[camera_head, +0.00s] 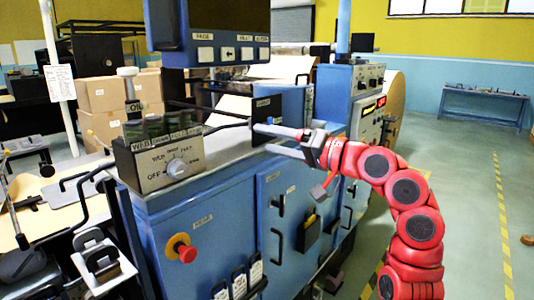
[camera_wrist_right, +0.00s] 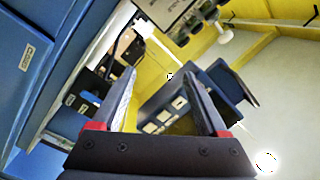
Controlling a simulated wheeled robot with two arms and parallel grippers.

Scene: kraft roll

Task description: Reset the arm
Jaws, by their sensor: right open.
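My right arm (camera_head: 408,190) is red with dark round joint caps and reaches in from the right side of the head view. My right gripper (camera_head: 262,138) is open and empty, its grey fingers pointing left in front of the blue machine's upper edge. In the right wrist view the two fingers of the right gripper (camera_wrist_right: 159,75) stand apart with nothing between them. I cannot tell how far the fingertips are from the machine. My left gripper is not seen in the head view.
A grey control box with a dial (camera_head: 178,168) sits on the blue machine (camera_head: 235,215), left of my right gripper. A red stop button (camera_head: 187,254) is on the machine's front. An overhead button panel (camera_head: 228,52) hangs above. The floor (camera_head: 465,200) at right is mostly clear.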

